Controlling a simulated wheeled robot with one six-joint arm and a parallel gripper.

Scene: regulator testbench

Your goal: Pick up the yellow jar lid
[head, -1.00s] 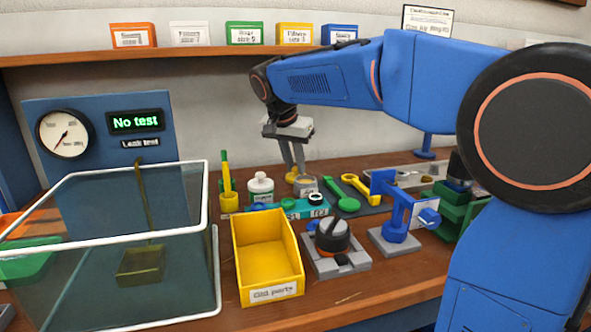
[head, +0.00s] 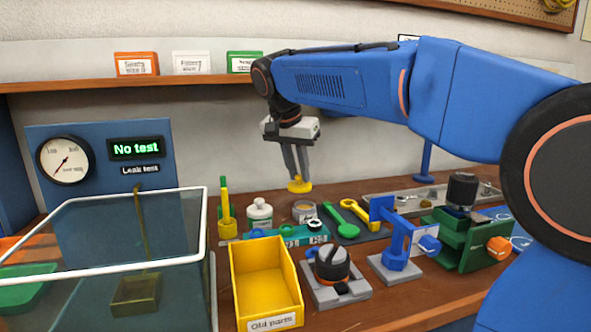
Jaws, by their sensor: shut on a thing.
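The yellow jar lid (head: 299,186) is held between the fingertips of my gripper (head: 298,178), which is shut on it. The lid is just above and behind a small open jar (head: 305,211) with a tan content, and looks apart from it. The fingers point down, and the lid's underside is hidden.
A white bottle (head: 260,214) and a yellow cup with a brush (head: 226,215) stand left of the jar. Green and yellow wrenches lie right on a dark mat (head: 363,217). A yellow bin (head: 267,280), a regulator on a grey fixture (head: 333,272) and a blue stand (head: 396,245) stand in front.

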